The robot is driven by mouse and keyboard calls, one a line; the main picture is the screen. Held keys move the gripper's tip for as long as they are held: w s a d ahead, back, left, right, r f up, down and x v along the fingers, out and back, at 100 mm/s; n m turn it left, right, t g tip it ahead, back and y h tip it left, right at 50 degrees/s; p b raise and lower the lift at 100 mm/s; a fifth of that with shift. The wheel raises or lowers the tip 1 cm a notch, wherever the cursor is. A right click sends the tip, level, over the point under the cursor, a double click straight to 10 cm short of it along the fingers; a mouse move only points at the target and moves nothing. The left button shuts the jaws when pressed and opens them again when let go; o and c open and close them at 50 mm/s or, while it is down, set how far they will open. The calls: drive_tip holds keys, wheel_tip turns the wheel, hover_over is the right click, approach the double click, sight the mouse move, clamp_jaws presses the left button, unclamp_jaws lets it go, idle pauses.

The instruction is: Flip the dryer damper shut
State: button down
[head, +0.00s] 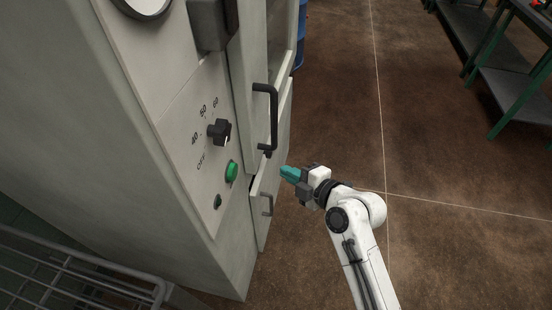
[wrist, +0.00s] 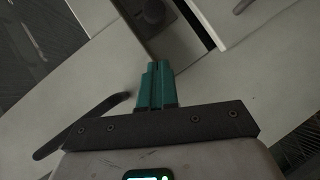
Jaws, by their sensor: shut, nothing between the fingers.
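My gripper (head: 290,175) is shut and empty, its teal fingers pointing left toward the dryer's front. In the head view it is just right of the dryer's lower panel, and I see no clear contact. The shut fingers also show in the wrist view (wrist: 155,85), against pale panels. The dryer (head: 130,130) is a tall pale grey cabinet filling the left. No part of it can be surely told as the damper. A dark grey box-like part (head: 211,25) on its upper front is cut off by the frame top.
A wire rack (head: 70,280) stands at lower left. Green-framed benches (head: 505,75) stand at upper right. The brown floor between is clear.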

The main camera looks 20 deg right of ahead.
sight(267, 155)
drive_tip(key=w+f, duration=0.3)
drive_tip(key=w, duration=0.5)
drive_tip(key=shift+a+f, duration=0.2)
drive_tip(key=shift+f, duration=0.1)
drive_tip(key=shift+w, duration=0.1)
drive_tip(key=shift+w+d+b, duration=0.1)
drive_tip(key=shift+b, duration=0.3)
drive_tip(key=w+d+b, duration=0.2)
drive_tip(key=w+b, duration=0.1)
drive_tip(key=shift+w+d+b, duration=0.1)
drive_tip(key=shift+d+b, duration=0.1)
drive_tip(key=shift+b, duration=0.1)
drive_tip(key=shift+a, duration=0.1)
